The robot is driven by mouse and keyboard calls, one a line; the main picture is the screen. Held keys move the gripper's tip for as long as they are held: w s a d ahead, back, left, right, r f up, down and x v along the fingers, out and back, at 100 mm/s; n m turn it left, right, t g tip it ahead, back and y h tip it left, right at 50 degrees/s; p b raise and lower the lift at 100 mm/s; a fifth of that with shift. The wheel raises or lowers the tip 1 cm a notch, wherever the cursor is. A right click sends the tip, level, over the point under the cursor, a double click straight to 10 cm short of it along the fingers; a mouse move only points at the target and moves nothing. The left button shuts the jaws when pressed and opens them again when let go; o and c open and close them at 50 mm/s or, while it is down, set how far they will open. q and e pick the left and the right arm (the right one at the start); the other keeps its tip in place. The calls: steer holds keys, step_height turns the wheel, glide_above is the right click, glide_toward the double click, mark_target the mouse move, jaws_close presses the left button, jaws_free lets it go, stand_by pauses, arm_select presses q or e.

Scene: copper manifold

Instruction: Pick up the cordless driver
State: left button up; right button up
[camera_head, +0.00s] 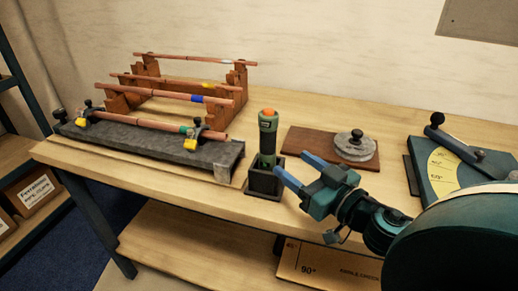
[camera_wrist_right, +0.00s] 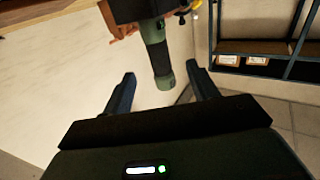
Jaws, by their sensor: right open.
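The cordless driver (camera_head: 268,133) is green and black with an orange top. It stands upright in a dark square holder (camera_head: 264,183) near the table's front edge. My right gripper (camera_head: 291,165) is open, its two blue fingers just right of the driver and pointing toward it. In the right wrist view the driver (camera_wrist_right: 157,58) appears ahead, between the directions of the two open fingertips (camera_wrist_right: 160,72); nothing is held. The driver's lower end is hidden in the holder. My left gripper is not in view.
A grey block with clamped copper pipes (camera_head: 150,144) and wooden racks (camera_head: 225,97) stand left of the driver. A brown board (camera_head: 303,143) with a round grey piece (camera_head: 354,147) lies behind my gripper. A bending tool with yellow scale (camera_head: 443,168) is at right.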

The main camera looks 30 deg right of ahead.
mark_target(274, 146)
steer(key=w, duration=0.4)
steer(key=shift+a+r, duration=0.1)
steer(key=shift+a, duration=0.1)
steer(key=shift+w+a+p, duration=0.1)
steer(key=shift+w+p, duration=0.25)
steer(key=shift+w, duration=1)
steer(key=shift+w+a+r+p, duration=0.15)
steer(key=shift+w+p, duration=0.65)
steer(key=shift+w, duration=1.8)
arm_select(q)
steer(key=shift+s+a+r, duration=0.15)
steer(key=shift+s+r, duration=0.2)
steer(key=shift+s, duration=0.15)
